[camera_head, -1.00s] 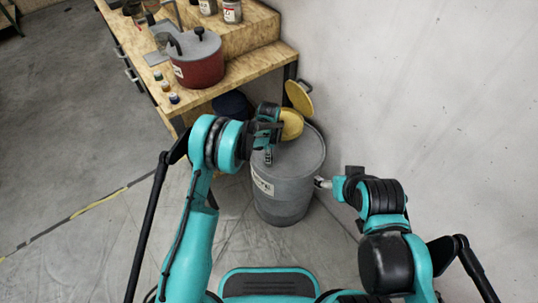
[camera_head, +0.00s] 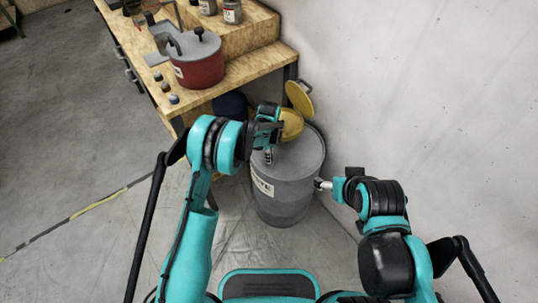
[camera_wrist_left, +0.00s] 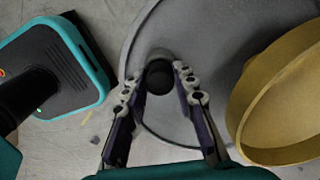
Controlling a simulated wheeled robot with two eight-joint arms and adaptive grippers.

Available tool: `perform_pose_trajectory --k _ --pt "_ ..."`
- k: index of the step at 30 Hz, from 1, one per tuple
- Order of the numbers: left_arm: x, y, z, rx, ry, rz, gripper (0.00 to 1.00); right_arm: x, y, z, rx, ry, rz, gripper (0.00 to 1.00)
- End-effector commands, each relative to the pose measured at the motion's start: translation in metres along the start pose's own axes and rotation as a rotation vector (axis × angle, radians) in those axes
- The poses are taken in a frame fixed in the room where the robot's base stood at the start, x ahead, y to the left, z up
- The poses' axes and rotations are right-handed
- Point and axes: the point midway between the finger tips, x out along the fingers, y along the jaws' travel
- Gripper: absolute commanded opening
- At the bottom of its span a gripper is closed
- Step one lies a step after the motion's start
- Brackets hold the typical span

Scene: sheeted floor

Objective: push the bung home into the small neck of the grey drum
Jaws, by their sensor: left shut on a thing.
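The grey drum (camera_head: 285,205) stands on the floor between the bench and the wall, with a white label on its side. Its round top also shows in the left wrist view (camera_wrist_left: 205,30). My left gripper (camera_head: 268,156) is over the drum's top, near its left part. In the left wrist view its fingers are closed about a dark round bung (camera_wrist_left: 158,79). A greyer round shape shows just beyond the bung, and I cannot tell whether the bung sits in the small neck. My right gripper (camera_head: 321,184) is at the drum's right side; its finger gap is too small to read.
The wooden bench (camera_head: 240,80) at upper left bears a red pot (camera_head: 198,66) and small jars. The wall (camera_head: 430,110) is close on the right.

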Motion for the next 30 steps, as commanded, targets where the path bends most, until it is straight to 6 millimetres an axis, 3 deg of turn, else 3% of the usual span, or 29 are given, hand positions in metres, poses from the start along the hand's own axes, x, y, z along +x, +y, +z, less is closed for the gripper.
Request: perform_pose_trajectory --k 30 --pt "0.0061 -0.0001 0.0000 0.000 0.000 0.000 0.00 0.0064 0.0000 0.0046 0.000 0.000 0.000 0.76"
